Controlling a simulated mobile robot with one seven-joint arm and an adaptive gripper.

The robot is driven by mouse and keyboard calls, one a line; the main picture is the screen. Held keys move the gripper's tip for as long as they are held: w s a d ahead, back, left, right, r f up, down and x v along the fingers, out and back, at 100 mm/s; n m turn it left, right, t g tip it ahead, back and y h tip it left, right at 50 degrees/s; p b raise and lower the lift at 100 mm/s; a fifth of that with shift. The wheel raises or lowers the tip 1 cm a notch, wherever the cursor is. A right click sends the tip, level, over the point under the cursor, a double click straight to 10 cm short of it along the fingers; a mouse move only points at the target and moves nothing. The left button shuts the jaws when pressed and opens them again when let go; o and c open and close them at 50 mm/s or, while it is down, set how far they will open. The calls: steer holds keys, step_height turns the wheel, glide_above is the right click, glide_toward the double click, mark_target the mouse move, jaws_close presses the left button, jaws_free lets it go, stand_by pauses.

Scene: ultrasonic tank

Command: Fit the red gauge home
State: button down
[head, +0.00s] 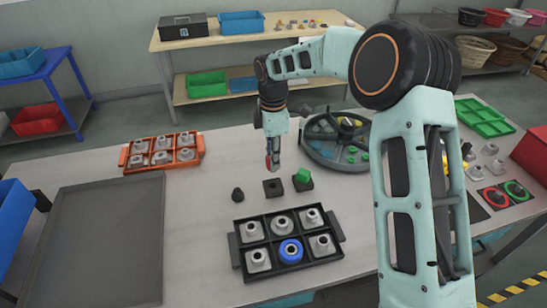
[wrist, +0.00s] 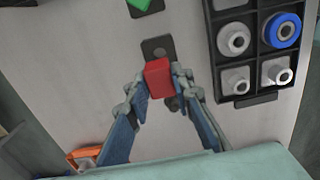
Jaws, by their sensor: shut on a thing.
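My gripper (head: 273,158) is shut on the red gauge (wrist: 158,78), a small red block held between the fingertips. A little of the red gauge also shows in the head view (head: 268,162). It appears raised above the table, close to a dark square block with a round hole (head: 274,187). That holed block shows just beyond the red gauge in the wrist view (wrist: 158,48). The green gauge (head: 303,175) sits tilted-looking on another dark block to the right. The underside of the red gauge is hidden.
A small dark piece (head: 238,195) stands left of the holed block. A black tray (head: 236,258) with grey fittings and a blue ring is in front. An orange tray (head: 124,158) is at left, a round grey wheel-like tray (head: 318,156) behind right. Bare table lies between.

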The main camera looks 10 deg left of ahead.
steer(key=shift+f+b, duration=2.3)
steer(key=shift+f, duration=0.85)
steer(key=shift+f, duration=1.15)
stand_by(1.3)
steer(key=c, duration=1.6)
jaws_free()
steer(key=shift+r, duration=0.1)
step_height(320, 180, up, 12)
steer(key=shift+f, duration=0.1)
